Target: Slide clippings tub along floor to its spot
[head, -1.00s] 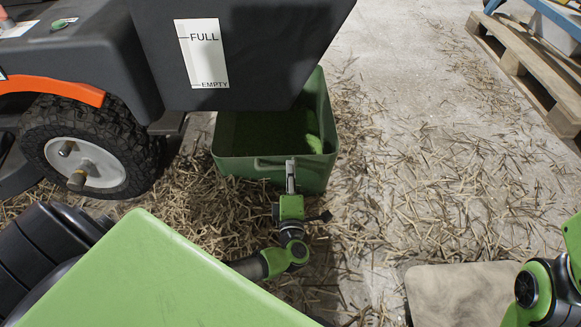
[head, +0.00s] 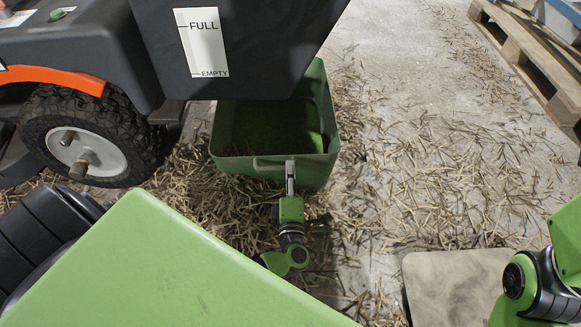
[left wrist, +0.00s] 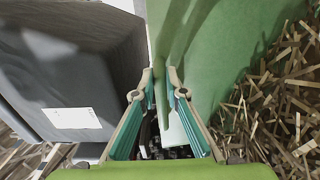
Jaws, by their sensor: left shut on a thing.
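The green clippings tub (head: 320,165) stands upright on the floor, partly under the dark hopper with the FULL and EMPTY label. In the left wrist view, the two fingers (left wrist: 160,85) close in on the tub's green wall (left wrist: 225,55). The hopper hides the tub's far left part. My right arm shows at the right edge, but its gripper is out of view. The tub's spot cannot be made out.
The dark hopper (head: 270,50) overhangs the tub. A mower wheel (head: 85,140) stands to the left. Straw-like litter (head: 430,170) covers much of the floor. A wooden pallet (head: 530,60) is at the upper right. A tan mat or board (head: 450,285) lies at the lower right.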

